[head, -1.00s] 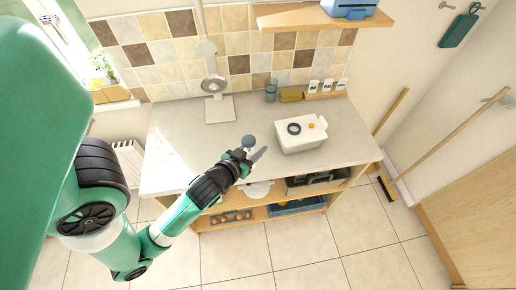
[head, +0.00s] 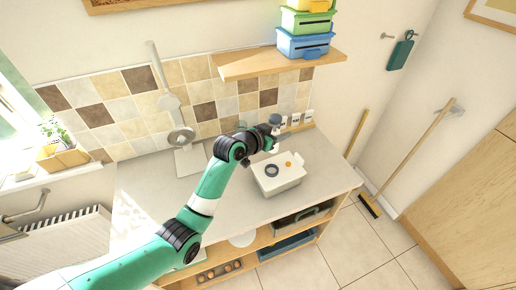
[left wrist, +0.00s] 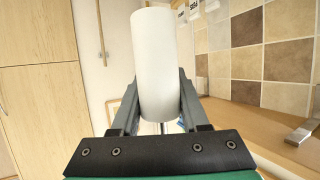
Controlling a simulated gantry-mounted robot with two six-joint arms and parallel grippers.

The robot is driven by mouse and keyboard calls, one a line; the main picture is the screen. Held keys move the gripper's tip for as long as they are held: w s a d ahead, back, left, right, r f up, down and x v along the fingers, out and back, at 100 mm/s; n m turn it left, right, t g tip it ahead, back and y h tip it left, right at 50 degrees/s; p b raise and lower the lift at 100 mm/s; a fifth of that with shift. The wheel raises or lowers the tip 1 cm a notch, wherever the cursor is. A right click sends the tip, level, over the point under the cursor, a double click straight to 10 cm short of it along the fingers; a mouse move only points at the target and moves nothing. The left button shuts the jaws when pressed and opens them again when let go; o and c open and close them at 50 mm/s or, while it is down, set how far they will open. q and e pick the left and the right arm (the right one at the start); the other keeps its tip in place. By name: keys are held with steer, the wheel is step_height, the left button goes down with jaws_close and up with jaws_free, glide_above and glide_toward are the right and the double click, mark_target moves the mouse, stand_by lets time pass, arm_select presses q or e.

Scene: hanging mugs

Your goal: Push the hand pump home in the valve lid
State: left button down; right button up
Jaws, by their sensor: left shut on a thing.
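The hand pump (head: 275,119) has a grey-blue knob on top and a white body below. My left gripper (head: 277,134) is shut on it and holds it upright above the back of the counter, behind the white box. In the left wrist view the pump's white cylinder (left wrist: 154,65) stands between the two fingers (left wrist: 157,104). The white box (head: 282,181) has the valve lid (head: 285,164) on top, with a dark ring (head: 272,171) and a small orange knob (head: 289,164). The pump is apart from the ring. My right gripper is out of view.
The counter (head: 225,208) is clear to the left and front of the box. A grey stand (head: 181,137) rises at the back left. A shelf (head: 280,63) with stacked coloured boxes (head: 307,30) hangs above the back. White canisters (head: 296,121) stand by the wall.

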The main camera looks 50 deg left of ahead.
arm_select(q)
steer(key=shift+w+d+r, duration=0.1)
steer(key=shift+r, duration=0.05)
step_height(320, 180, down, 9)
steer(key=b, duration=0.6)
steer(key=shift+b, duration=0.3)
steer(key=shift+f+b, duration=0.4)
steer(key=shift+f, duration=0.2)
stand_by(1.0)
steer(key=shift+f, duration=0.1)
steer(key=shift+f, duration=0.35)
steer(key=shift+f+b, duration=0.9)
steer(key=shift+b, duration=0.05)
steer(key=shift+c, duration=1.6)
jaws_free()
